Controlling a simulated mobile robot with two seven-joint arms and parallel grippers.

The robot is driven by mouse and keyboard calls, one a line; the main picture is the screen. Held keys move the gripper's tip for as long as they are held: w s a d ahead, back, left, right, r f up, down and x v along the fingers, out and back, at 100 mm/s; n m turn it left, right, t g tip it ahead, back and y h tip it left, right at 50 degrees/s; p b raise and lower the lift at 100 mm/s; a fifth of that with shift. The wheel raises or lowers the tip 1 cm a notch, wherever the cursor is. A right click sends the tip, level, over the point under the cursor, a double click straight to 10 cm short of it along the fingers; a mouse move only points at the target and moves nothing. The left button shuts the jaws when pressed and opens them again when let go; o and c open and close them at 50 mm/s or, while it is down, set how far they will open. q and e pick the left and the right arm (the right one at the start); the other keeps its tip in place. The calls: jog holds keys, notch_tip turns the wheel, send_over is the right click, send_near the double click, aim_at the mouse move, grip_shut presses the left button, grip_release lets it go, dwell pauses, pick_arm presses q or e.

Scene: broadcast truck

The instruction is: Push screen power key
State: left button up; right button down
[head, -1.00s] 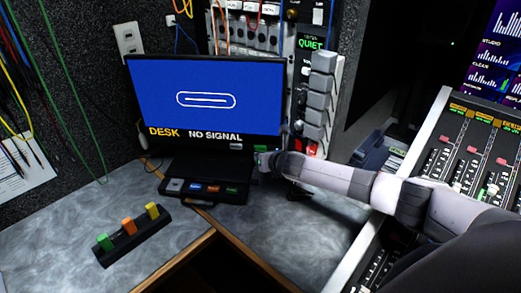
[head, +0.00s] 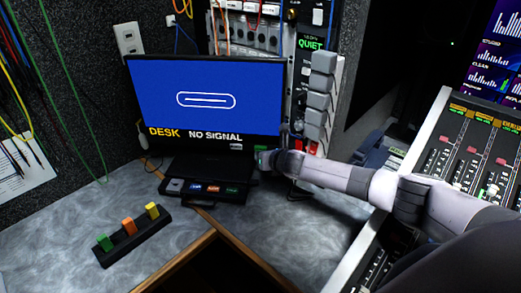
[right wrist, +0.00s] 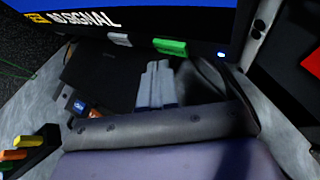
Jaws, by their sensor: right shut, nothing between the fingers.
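The screen (head: 208,97) is lit blue and reads "DESK NO SIGNAL". On its lower edge are a grey key (head: 236,146) and a green key (head: 262,149). In the right wrist view the grey key (right wrist: 118,39) is left of the green key (right wrist: 170,46), and a small blue light (right wrist: 220,54) glows at the right corner. I cannot read any key's marking. My right gripper (head: 264,160) is shut and empty at the screen's lower right. In the wrist view its fingertips (right wrist: 158,66) point at the green key, apparently with a small gap. My left gripper is not in view.
A black box with several coloured keys (head: 205,190) sits below the screen. A black block with green, orange and yellow pegs (head: 131,234) lies on the grey desk (head: 60,235). A mixing console (head: 470,150) stands at right, under my arm. Cables hang at left.

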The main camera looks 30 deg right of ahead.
jog(key=shift+w+d, duration=0.3)
jog(key=shift+w, duration=0.15)
dwell(0.8)
jog(key=shift+s+a+p, duration=0.5)
jog(key=shift+s+p, duration=0.15)
jog(key=shift+s, duration=0.1)
jog(key=shift+a, duration=0.1)
jog(key=s+a+p, duration=0.1)
jog(key=s, duration=0.1)
jog(key=s+a+p, duration=0.2)
jog(key=s, duration=0.1)
jog(key=shift+a, duration=0.2)
jog(key=shift+w, duration=0.1)
dwell(0.4)
